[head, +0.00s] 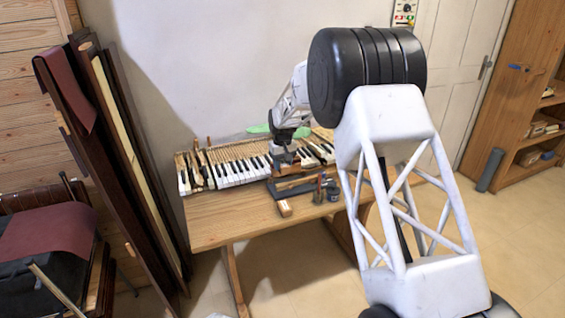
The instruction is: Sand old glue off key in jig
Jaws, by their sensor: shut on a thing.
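My gripper (283,153) is small in the head view, above the workbench at the front of the keyboard. It is shut on a small greyish-brown thing, too small and too partly covered to name for sure. Just below and in front of it lies a dark grey flat holder (292,189), which may be the jig. I cannot make out a separate key or old glue in it. The piano keyboard (236,172) of white and black keys runs along the back of the bench, with some keys out of place at its left end.
The wooden workbench (225,230) has free room at its front left. A dark jar (333,191) and small bottles stand to the right. Dark planks (125,150) lean at the left. Shelves (535,120) stand at the right.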

